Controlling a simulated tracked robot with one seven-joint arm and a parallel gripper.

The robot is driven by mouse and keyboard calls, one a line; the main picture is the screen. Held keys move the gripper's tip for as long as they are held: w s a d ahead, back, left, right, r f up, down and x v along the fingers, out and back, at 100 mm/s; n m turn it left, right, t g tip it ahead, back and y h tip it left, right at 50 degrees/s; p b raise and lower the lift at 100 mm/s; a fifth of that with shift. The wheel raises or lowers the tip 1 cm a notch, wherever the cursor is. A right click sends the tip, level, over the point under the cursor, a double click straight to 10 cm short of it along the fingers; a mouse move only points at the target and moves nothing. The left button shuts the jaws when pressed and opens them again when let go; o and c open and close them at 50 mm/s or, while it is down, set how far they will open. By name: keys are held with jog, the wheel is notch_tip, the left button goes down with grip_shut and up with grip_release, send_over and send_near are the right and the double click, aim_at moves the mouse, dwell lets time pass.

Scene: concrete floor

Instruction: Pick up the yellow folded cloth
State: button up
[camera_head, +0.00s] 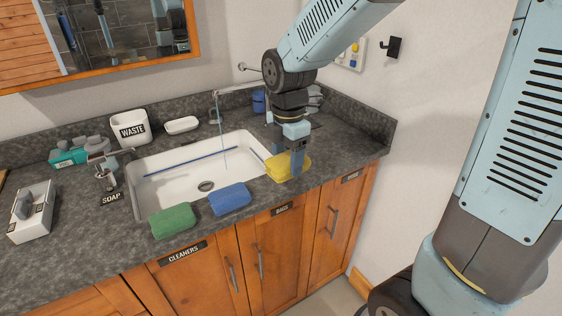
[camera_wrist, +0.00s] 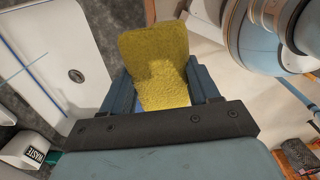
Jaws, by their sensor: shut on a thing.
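The yellow folded cloth (camera_head: 280,167) is at the front right of the sink, near the counter's front edge. My gripper (camera_head: 293,160) points down over it and is shut on it. In the wrist view the yellow cloth (camera_wrist: 160,75) sits between the two blue fingers, and my gripper (camera_wrist: 165,95) has a finger on each side of it. The cloth's lower edge is partly hidden by the gripper. I cannot tell whether the cloth touches the counter.
A blue cloth (camera_head: 230,198) and a green cloth (camera_head: 173,220) lie along the counter's front edge, left of the yellow one. The white sink (camera_head: 150,192) with its tap is behind them. A WASTE bin (camera_head: 130,128) and a SOAP dispenser (camera_head: 108,180) stand further left.

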jog(key=s+d+r, duration=0.2)
jog(key=s+r, duration=0.1)
jog(key=s, duration=0.4)
jog(key=shift+d+r, duration=0.15)
jog(key=shift+d, duration=0.05)
